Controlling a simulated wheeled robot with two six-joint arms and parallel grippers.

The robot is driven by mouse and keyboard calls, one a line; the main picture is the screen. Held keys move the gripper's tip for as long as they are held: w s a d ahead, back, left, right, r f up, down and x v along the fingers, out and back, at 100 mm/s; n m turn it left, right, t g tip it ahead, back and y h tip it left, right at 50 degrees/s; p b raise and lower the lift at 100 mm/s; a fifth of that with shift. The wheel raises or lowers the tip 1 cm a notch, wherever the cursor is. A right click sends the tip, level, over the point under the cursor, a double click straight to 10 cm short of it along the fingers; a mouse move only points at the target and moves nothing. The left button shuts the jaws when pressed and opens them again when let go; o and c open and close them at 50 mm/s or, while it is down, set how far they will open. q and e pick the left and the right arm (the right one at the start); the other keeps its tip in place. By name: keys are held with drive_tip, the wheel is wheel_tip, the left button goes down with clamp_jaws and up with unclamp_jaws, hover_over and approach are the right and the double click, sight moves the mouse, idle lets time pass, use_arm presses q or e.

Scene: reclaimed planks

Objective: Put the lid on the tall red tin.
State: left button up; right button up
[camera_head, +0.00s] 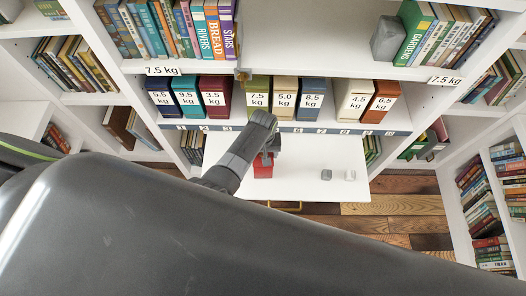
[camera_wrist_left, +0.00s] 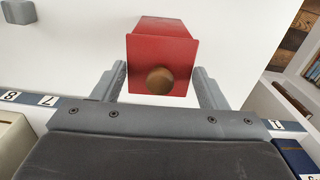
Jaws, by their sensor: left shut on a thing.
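My left gripper (camera_head: 266,158) reaches down over the white ledge. In the head view it hides most of a red thing (camera_head: 263,171) below it. In the left wrist view a square red lid (camera_wrist_left: 181,55) with a round brown knob (camera_wrist_left: 159,81) faces the camera. The fingers of my left gripper (camera_wrist_left: 160,73) stand on either side of the lid, shut on it. A red tin body (camera_wrist_left: 163,25) shows beyond the lid, in line with it. I cannot tell whether the lid is fully seated. My right gripper is not in view.
Two small grey blocks (camera_head: 326,174) (camera_head: 350,175) stand on the white ledge (camera_head: 305,155), right of the gripper. Behind it is a row of labelled box files (camera_head: 257,97). Bookshelves flank both sides. The ledge between gripper and blocks is clear.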

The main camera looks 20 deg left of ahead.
use_arm(q)
drive_tip(key=o, duration=1.3)
drive_tip(key=shift+r+p, duration=1.4)
drive_tip(key=shift+p, duration=0.05)
drive_tip(key=shift+r+p, duration=0.55)
drive_tip(key=shift+r, duration=1.55)
clamp_jaws()
